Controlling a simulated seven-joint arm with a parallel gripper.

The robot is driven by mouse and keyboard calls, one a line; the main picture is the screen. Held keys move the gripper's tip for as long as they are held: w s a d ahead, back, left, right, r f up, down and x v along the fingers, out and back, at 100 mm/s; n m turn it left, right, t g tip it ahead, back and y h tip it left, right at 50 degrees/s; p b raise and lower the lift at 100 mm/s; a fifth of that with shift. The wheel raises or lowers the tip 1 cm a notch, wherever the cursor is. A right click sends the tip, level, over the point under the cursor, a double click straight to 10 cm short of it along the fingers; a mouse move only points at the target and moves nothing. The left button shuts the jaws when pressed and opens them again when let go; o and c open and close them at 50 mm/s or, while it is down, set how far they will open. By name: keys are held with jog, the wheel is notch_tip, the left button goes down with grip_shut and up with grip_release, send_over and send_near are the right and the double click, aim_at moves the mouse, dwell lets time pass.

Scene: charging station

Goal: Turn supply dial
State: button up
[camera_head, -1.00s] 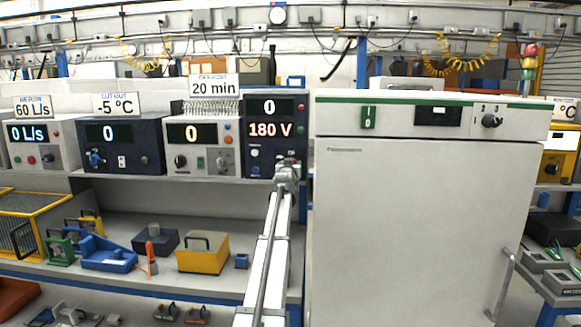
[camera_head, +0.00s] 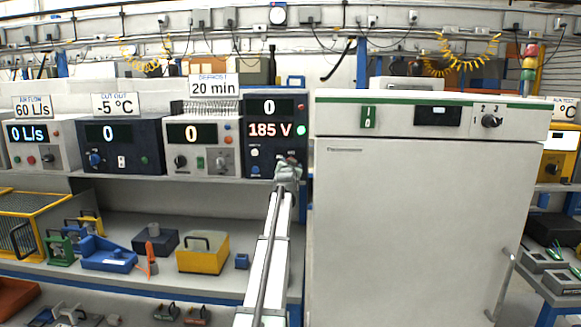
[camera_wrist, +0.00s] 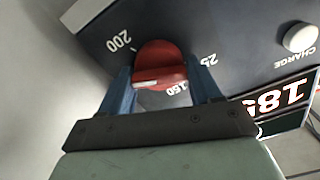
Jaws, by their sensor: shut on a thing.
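The supply unit (camera_head: 251,142) is a dark box on the shelf with two displays, reading 0 above and 185 V below. In the wrist view, its red dial (camera_wrist: 161,64) has a white pointer mark and printed numbers around it, including 200, 150 and 25. My gripper (camera_wrist: 161,80) is shut on the red dial, with a blue finger on each side of it. In the head view my gripper (camera_head: 288,172) is at the unit's lower right and hides the dial. A white CHARGE button (camera_wrist: 299,38) shows at the right in the wrist view.
A large white cabinet (camera_head: 420,215) stands close to the right of my arm. Other instruments with displays, such as the dark one reading 0 (camera_head: 122,146), line the shelf to the left. Tools and boxes, including a yellow box (camera_head: 203,254), sit on the shelf below.

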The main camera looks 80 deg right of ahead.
jog(key=shift+m, duration=1)
jog(key=o, duration=1)
jog(key=a, duration=1.3)
jog(key=shift+a, duration=0.4)
